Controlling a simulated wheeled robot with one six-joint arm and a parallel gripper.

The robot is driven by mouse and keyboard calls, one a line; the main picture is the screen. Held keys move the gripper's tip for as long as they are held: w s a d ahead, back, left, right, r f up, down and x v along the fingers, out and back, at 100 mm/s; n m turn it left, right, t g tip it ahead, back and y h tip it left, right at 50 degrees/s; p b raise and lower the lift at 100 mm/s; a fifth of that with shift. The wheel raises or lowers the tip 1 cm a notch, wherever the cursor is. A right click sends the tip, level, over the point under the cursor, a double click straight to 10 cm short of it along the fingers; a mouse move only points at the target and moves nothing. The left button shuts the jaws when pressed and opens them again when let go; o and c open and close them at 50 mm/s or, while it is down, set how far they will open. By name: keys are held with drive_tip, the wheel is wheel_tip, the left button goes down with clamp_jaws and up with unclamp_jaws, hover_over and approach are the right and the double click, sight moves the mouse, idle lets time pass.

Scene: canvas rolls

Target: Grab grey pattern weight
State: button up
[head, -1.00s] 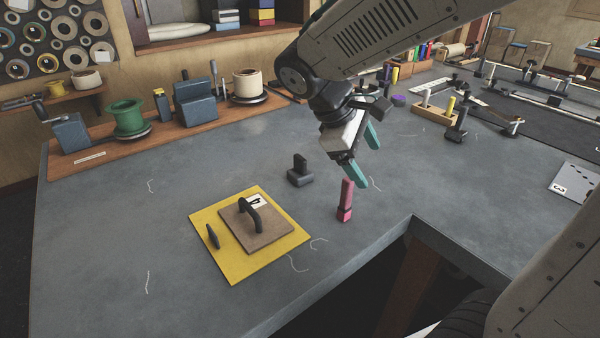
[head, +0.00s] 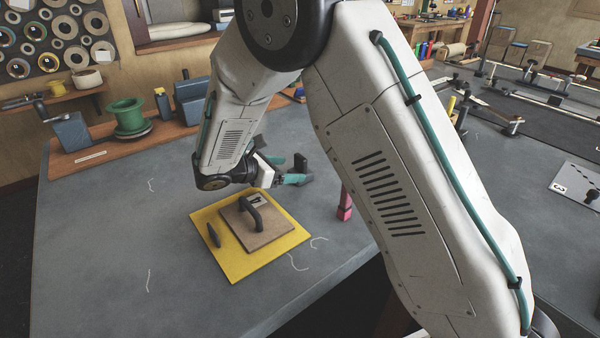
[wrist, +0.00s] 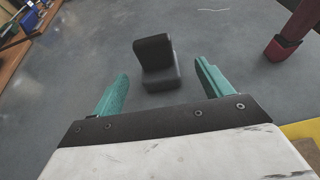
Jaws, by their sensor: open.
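The dark grey pattern weight (head: 301,164), a block with an upright grip at one end, stands on the grey table. It shows whole in the wrist view (wrist: 156,66), ahead of and between my two teal fingers. My gripper (head: 288,170) is open, low over the table beside the weight. In the wrist view my gripper (wrist: 162,69) has its fingers spread to either side of the weight, with gaps on both sides. In the head view my fingers partly cover the weight's base.
A red post-like weight (head: 345,198) stands to the right, also in the wrist view (wrist: 293,32). The table's front edge is near; the left side is clear.

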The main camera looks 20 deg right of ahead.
sight(298, 168)
drive_tip(key=x, duration=0.5)
drive_tip(key=shift+w+d+f, duration=0.2)
drive_tip(key=shift+d+f, duration=0.05)
drive_tip(key=shift+d, duration=0.05)
drive_tip(key=shift+r, duration=0.1)
clamp_jaws()
